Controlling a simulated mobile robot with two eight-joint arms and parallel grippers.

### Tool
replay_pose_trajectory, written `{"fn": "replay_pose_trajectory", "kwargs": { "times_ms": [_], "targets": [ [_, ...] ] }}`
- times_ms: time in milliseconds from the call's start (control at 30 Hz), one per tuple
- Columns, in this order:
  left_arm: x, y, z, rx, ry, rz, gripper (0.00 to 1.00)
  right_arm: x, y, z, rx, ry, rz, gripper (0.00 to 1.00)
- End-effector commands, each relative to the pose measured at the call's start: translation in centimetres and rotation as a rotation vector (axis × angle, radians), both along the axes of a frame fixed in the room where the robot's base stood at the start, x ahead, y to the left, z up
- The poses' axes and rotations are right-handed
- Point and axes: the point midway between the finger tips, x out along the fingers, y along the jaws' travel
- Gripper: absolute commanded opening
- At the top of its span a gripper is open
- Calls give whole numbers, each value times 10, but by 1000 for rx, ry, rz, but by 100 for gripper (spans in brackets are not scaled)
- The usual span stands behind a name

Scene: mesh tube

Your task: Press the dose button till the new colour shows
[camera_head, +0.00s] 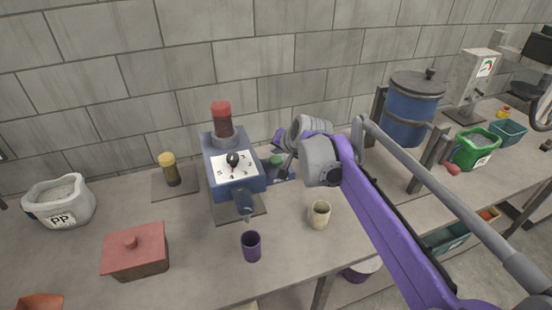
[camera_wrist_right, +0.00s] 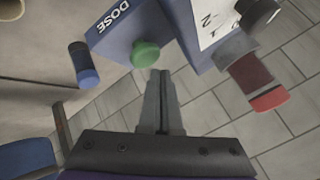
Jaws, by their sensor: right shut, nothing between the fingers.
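A blue dosing machine (camera_head: 230,172) stands on the bench, with a white numbered dial (camera_head: 232,167) and a black knob on its front. A red-capped bottle (camera_head: 222,118) stands on top. A green dose button (camera_head: 276,160) sits on the blue housing at its right side. The wrist view shows the green button (camera_wrist_right: 146,53) beside the word DOSE. My right gripper (camera_wrist_right: 160,75) is shut and empty, its tips close to the button; I cannot tell whether they touch. A purple cup (camera_head: 251,247) stands below the spout (camera_head: 244,203). My left gripper is not in view.
A beige cup (camera_head: 319,216) stands right of the machine. A dark bottle with a yellow cap (camera_head: 170,170), a red lidded box (camera_head: 135,250) and a grey PP bin (camera_head: 60,202) stand left. A blue drum (camera_head: 410,112) stands behind my right arm.

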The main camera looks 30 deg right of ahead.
Motion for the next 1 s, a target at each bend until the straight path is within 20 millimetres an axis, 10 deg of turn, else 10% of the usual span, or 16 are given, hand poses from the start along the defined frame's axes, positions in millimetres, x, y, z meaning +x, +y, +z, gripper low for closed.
{"fn": "replay_pose_trajectory", "kwargs": {
  "times_ms": [1000],
  "targets": [
    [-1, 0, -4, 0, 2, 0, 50, 0, 0, -9, 0, 0, 0, 0]
  ]
}}
